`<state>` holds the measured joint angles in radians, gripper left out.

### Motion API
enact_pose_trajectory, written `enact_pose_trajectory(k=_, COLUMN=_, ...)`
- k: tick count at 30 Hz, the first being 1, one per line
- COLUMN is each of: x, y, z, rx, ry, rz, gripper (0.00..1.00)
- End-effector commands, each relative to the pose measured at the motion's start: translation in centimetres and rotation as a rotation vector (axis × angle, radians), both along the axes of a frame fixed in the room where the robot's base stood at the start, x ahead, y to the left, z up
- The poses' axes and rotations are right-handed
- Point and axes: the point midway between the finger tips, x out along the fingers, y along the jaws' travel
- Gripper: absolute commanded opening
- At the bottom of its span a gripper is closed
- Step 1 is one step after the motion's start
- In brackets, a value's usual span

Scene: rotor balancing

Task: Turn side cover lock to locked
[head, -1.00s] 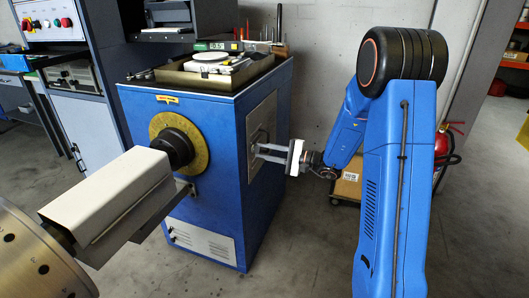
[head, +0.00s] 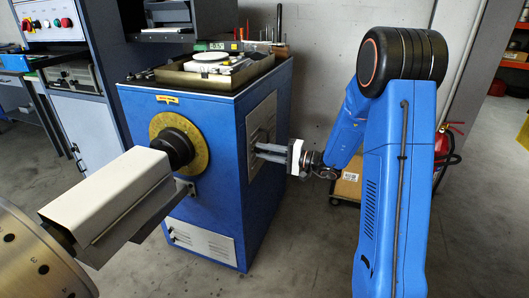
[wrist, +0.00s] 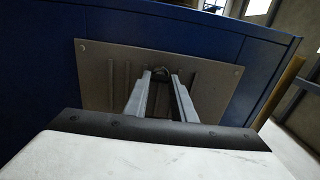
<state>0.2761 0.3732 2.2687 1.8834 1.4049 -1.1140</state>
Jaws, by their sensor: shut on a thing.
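The side cover (wrist: 100,66) is a grey slotted plate on the side of the blue machine cabinet, and it also shows in the head view (head: 263,113). The side cover lock (wrist: 160,72) is a small dark rounded piece at the plate's upper middle, partly hidden by the fingers. My gripper (wrist: 160,82) is shut on the lock, its two grey fingers on either side of it. In the head view my gripper (head: 256,150) reaches the cover from the right. The lock's exact angle cannot be told.
A tray with parts (head: 210,72) sits on top of the blue cabinet (head: 222,125). A grey box-shaped guard (head: 110,205) projects at the front left. A red fire extinguisher (head: 450,140) and a cardboard box (head: 346,187) are behind my arm.

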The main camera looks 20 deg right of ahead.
Motion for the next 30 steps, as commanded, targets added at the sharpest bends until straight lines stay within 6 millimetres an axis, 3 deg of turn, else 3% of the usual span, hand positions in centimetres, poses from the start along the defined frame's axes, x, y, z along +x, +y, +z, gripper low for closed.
enact_pose_trajectory(k=6, x=-0.1, y=0.1, z=-0.1, rx=0.000, ry=0.003, rz=0.002, gripper=0.01)
enact_pose_trajectory(k=7, x=-0.1, y=0.1, z=-0.1, rx=0.000, ry=0.003, rz=0.002, gripper=0.30)
enact_pose_trajectory(k=9, x=-0.1, y=0.1, z=-0.1, rx=0.000, ry=0.003, rz=0.002, gripper=0.42)
enact_pose_trajectory(k=20, x=-0.2, y=-0.3, z=0.0, rx=0.000, ry=0.002, rz=-0.001, gripper=0.42)
enact_pose_trajectory(k=30, x=-3.0, y=-4.3, z=0.0, rx=0.001, ry=0.001, rz=-0.004, gripper=0.42)
